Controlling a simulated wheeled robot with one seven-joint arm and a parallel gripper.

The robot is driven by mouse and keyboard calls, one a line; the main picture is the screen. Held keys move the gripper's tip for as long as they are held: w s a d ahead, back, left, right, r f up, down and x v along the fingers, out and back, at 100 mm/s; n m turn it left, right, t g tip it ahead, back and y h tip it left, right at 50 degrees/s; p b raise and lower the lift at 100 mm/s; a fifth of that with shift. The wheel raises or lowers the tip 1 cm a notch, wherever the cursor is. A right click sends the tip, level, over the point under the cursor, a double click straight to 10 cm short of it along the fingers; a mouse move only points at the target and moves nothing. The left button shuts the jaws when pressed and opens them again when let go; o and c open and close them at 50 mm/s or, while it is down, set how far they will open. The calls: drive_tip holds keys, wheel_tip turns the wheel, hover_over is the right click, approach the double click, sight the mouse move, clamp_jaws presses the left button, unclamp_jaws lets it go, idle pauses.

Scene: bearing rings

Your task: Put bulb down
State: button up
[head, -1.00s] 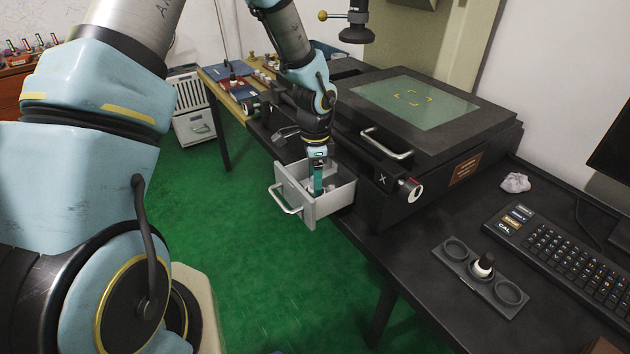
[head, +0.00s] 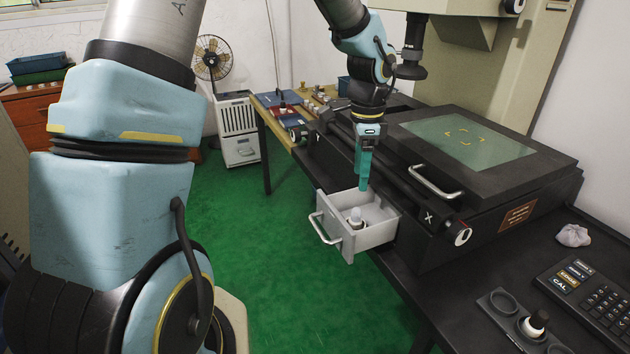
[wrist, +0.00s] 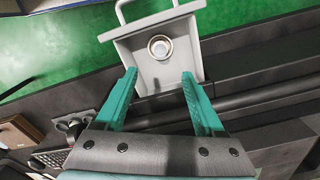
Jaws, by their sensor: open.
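A small bulb (head: 355,214) with a pale top and darker base stands in the open grey drawer (head: 372,243). In the wrist view the bulb (wrist: 160,47) shows from above as a round pale thing inside the drawer (wrist: 130,50), apart from the fingers. My gripper (head: 364,188) has teal fingers and is above the back part of the drawer, clear of the bulb. In the wrist view my gripper (wrist: 160,78) has its two fingers spread wide with nothing between them.
The black machine (head: 490,185) with a green glass plate stands right behind the drawer, on a dark bench. Green floor lies open in front of the drawer.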

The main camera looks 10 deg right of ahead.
drive_tip(key=a+n, duration=0.1)
drive_tip(key=a, duration=0.1)
drive_tip(key=w+a+n, duration=0.1)
drive_tip(key=a, duration=0.1)
drive_tip(key=a+n, duration=0.1)
drive_tip(key=a, duration=0.1)
drive_tip(key=shift+w+a+r, duration=0.2)
drive_tip(key=shift+a+r, duration=0.1)
drive_tip(key=shift+r, duration=0.1)
drive_tip(key=s+a+r+n, duration=0.1)
drive_tip(key=s+a+n, duration=0.1)
drive_tip(key=a+n, duration=0.6)
drive_tip(key=s+a+r+n+t, duration=0.1)
drive_tip(key=s+a+n, duration=0.2)
drive_tip(key=a+n, duration=0.5)
drive_tip(key=a, duration=0.7)
drive_tip(key=shift+s+a+t, duration=0.2)
drive_tip(key=shift+a+t, duration=0.1)
drive_tip(key=shift+a, duration=0.05)
